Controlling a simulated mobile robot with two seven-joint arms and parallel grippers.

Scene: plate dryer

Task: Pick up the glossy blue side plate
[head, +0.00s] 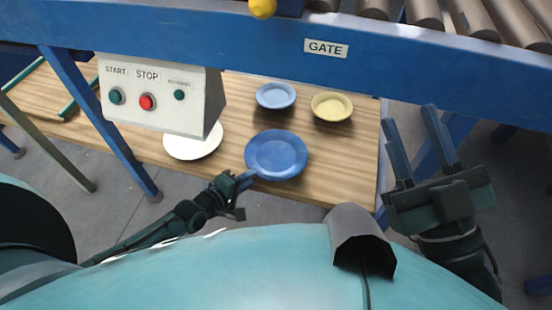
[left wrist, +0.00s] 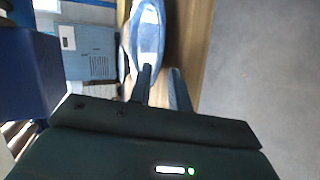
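A blue plate (head: 276,155) lies on the wooden table below the gate beam. It is darker and larger than the pale blue dish behind it. My left gripper (head: 245,179) is at the plate's near left rim, with its fingertips very close to or touching it. In the left wrist view the plate (left wrist: 148,38) shows as a shiny, foreshortened shape just beyond the fingers. The left fingers (left wrist: 161,78) stand apart, and I cannot tell whether the rim lies between them. My right gripper (head: 410,116) is open and empty, right of the table.
A pale blue dish (head: 275,95) and a cream dish (head: 332,106) stand behind the plate. A white plate (head: 193,143) lies left, partly under the control box (head: 158,97). The blue gate beam (head: 400,62) crosses above the table (head: 340,165).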

